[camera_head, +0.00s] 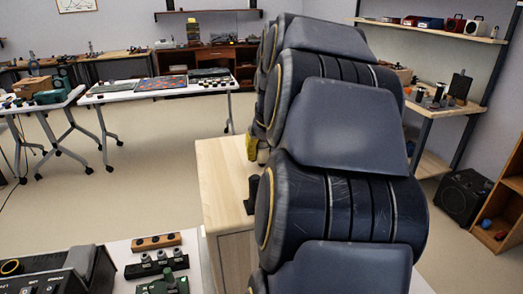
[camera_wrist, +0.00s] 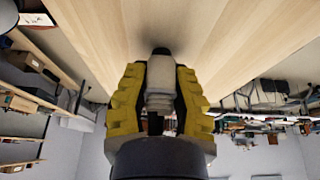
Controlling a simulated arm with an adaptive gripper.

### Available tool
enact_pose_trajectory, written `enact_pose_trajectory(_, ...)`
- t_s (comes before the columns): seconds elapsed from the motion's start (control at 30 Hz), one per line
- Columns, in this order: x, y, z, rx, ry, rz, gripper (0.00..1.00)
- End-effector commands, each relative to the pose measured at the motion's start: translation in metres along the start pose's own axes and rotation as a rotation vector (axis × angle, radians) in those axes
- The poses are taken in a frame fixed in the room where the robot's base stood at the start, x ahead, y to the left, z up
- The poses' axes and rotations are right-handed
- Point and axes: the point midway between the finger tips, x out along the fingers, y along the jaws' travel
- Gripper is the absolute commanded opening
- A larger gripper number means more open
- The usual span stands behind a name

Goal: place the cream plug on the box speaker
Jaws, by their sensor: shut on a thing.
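The cream plug (camera_wrist: 159,88) is pale and ribbed, with a black end, in the wrist view. My gripper (camera_wrist: 160,74) is shut on it, with a yellow ridged finger on each side. The black end points at a pale wooden surface (camera_wrist: 230,35); I cannot tell whether they touch. In the head view, a yellow part of my gripper (camera_head: 252,147) shows over a pale wooden box-like unit (camera_head: 219,165); the plug is hidden behind my arm. I cannot tell for sure whether this unit is the box speaker. A black speaker-like box (camera_head: 463,197) stands on the floor at right.
A small dark object (camera_head: 252,195) stands on the wooden top beside my arm. A white table (camera_head: 120,252) at front left carries a wooden block with dark knobs (camera_head: 156,242) and black equipment (camera_head: 55,272). Shelves stand at right. Open floor lies left of the wooden unit.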

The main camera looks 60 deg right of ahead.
Motion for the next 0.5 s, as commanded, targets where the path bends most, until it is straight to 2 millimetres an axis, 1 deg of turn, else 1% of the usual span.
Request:
enact_pose_trajectory(0.03,0.0011,-0.0002,0.0006,0.000,-0.001,-0.001,0.26)
enact_pose_trajectory(0.07,0.0009,-0.0002,0.0004,0.000,0.000,0.000,0.39)
enact_pose_trajectory(0.1,0.0008,-0.0001,0.0003,0.000,0.000,0.000,0.42)
enact_pose_trajectory(0.4,-0.0001,-0.0001,-0.0001,0.000,0.000,0.000,0.42)
enact_pose_trajectory(0.5,-0.0065,-0.0002,-0.0014,-0.001,0.002,0.000,0.42)
